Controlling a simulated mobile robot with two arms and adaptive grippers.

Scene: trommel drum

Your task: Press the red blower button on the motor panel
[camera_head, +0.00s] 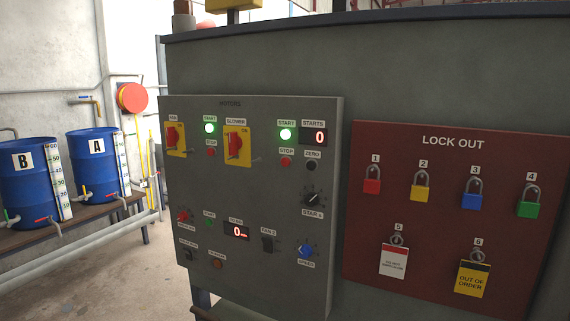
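The grey motor panel (275,195) stands in the middle of the head view, headed MOTORS. The yellow BLOWER switch plate (245,159) carries a red rotary handle (235,145). Right of it is a lit green START button (286,134), with a small red STOP button (286,162) below. Another yellow switch plate with a red handle (172,137) is at the upper left, with a lit green START button (210,128) and a red STOP button (211,152) beside it. Neither of my grippers is in view.
A dark red LOCK OUT board (440,210) with several padlocks and tags is on the right. Lower panel knobs include a red one (184,216) and a blue one (305,251). Blue barrels (28,185) stand on a bench at left. Nothing blocks the panel's front.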

